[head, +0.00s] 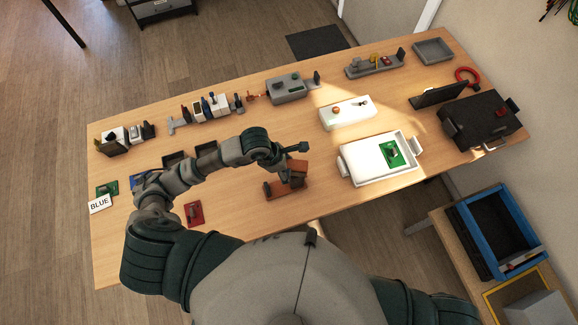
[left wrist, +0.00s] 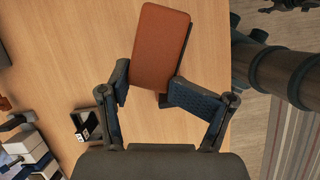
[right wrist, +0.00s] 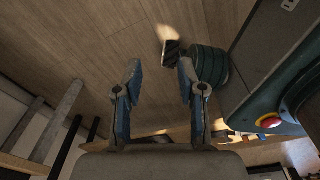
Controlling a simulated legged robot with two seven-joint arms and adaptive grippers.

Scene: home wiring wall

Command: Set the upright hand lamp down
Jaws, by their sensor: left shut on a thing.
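The hand lamp (head: 285,190) is orange-brown with dark parts and shows at the near middle of the table in the head view. My left gripper (left wrist: 148,88) is shut on it. In the left wrist view its orange block (left wrist: 160,48) lies between the two fingers and hides part of the dark piece behind it. I cannot tell whether the lamp touches the table top. My right gripper (right wrist: 160,78) is open and empty, over the floor, and outside the head view.
A white tray (head: 353,172) with a green piece stands right of the lamp. A red piece (head: 194,214) and dark open bins (head: 206,149) are to the left. Fixtures line the table's far side. Bare wood (head: 240,215) lies left of the lamp.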

